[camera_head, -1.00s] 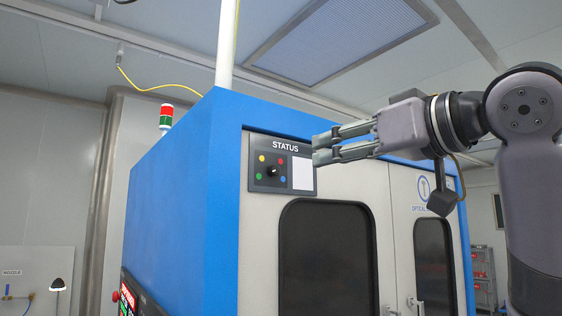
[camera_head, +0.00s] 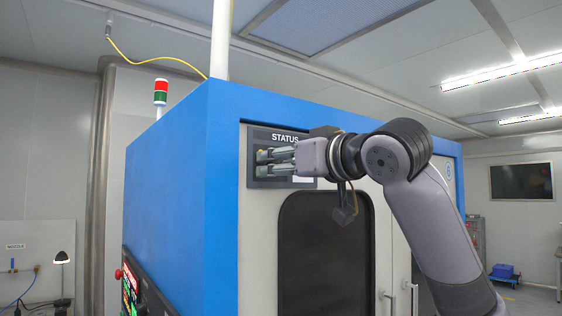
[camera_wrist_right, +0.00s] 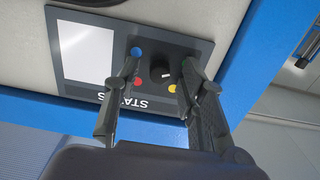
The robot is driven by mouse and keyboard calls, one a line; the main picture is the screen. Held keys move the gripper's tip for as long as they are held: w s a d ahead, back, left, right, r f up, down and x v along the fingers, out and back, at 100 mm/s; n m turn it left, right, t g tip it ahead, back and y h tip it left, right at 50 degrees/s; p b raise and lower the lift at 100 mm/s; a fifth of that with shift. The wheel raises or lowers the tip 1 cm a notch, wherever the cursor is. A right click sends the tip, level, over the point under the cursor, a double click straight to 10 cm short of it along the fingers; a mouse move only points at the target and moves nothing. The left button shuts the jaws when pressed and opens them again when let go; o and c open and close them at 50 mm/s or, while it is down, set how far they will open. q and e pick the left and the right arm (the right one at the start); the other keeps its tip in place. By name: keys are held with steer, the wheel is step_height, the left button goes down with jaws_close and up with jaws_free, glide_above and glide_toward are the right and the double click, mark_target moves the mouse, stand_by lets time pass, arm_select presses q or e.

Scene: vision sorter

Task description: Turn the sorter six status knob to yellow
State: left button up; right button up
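The STATUS panel (camera_head: 250,183) is on the front of the blue and white sorter, near its upper left corner. In the right wrist view the panel (camera_wrist_right: 196,44) appears upside down. Its black round knob (camera_wrist_right: 172,70) has a small white mark. A blue dot (camera_wrist_right: 136,51), a red dot (camera_wrist_right: 138,82) and a yellow dot (camera_wrist_right: 172,88) show around the knob; green is hidden. My right gripper (camera_head: 261,163) is in front of the panel. In the wrist view its open fingers (camera_wrist_right: 159,68) are on either side of the knob; I cannot tell whether they touch it. My left gripper is not in view.
A white label (camera_wrist_right: 85,50) is on the panel beside the knob. A dark window (camera_head: 322,250) and door handles (camera_head: 412,298) are below and right of it. A red and green signal lamp (camera_head: 160,92) stands on the sorter's top.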

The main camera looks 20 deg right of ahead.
steer(key=shift+s, duration=0.1)
steer(key=c, duration=0.3)
jaws_close()
steer(key=shift+m, duration=0.4)
steer(key=shift+m+b, duration=3.65)
steer(key=shift+m, duration=2.75)
steer(key=shift+r, duration=0.1)
